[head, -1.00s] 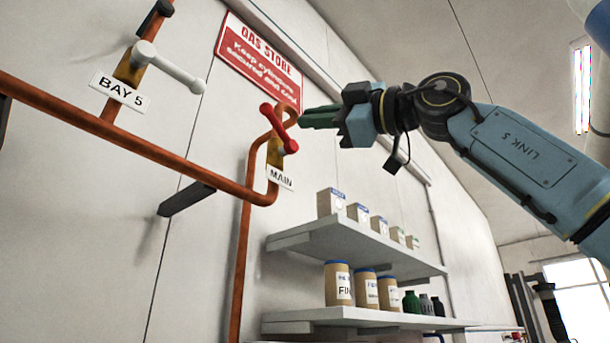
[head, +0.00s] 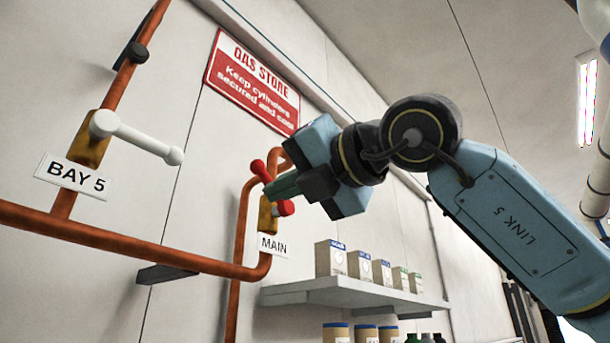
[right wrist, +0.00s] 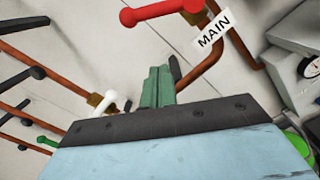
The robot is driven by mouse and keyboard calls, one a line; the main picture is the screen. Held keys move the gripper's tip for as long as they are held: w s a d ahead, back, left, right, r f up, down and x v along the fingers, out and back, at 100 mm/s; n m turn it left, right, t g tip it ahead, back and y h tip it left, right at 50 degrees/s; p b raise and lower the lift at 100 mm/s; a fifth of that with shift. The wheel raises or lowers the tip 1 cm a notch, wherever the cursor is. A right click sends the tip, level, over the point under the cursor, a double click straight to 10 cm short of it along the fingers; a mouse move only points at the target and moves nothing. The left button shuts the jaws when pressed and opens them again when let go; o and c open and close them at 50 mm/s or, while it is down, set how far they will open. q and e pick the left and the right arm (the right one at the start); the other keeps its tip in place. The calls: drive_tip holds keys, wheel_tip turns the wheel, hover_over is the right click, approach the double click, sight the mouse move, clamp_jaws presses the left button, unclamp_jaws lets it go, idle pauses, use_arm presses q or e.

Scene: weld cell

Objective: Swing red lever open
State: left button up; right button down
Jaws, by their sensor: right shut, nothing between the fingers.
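The red lever (head: 258,169) is on the orange pipe above the MAIN label (head: 273,244). In the head view it slants from upper left to lower right, its middle hidden behind my right fingers. The red lever (right wrist: 160,10) also shows at the top of the right wrist view, next to the MAIN label (right wrist: 214,29). My right gripper (head: 270,189) is shut and empty, its green fingertips at the lever in the head view. In the right wrist view the fingers (right wrist: 157,86) point toward the lever with a gap in the picture; I cannot tell whether they touch. My left gripper is not in view.
A white lever (head: 137,138) with a BAY 5 label (head: 74,177) is on the pipe to the left. The orange pipe (head: 120,242) runs along the wall. A GAS STORE sign (head: 252,82) hangs above. A shelf (head: 350,293) with boxes is below right.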

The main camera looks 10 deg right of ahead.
drive_tip(key=w+r+p, duration=0.3)
drive_tip(key=w+p, duration=0.1)
drive_tip(key=w, duration=0.1)
drive_tip(key=shift+a+r, duration=0.2)
drive_tip(key=shift+a, duration=0.2)
drive_tip(key=shift+w, duration=0.1)
drive_tip(key=shift+r+m+b, duration=0.25)
drive_tip(key=shift+m+b, duration=0.15)
drive_tip(key=shift+m, duration=0.2)
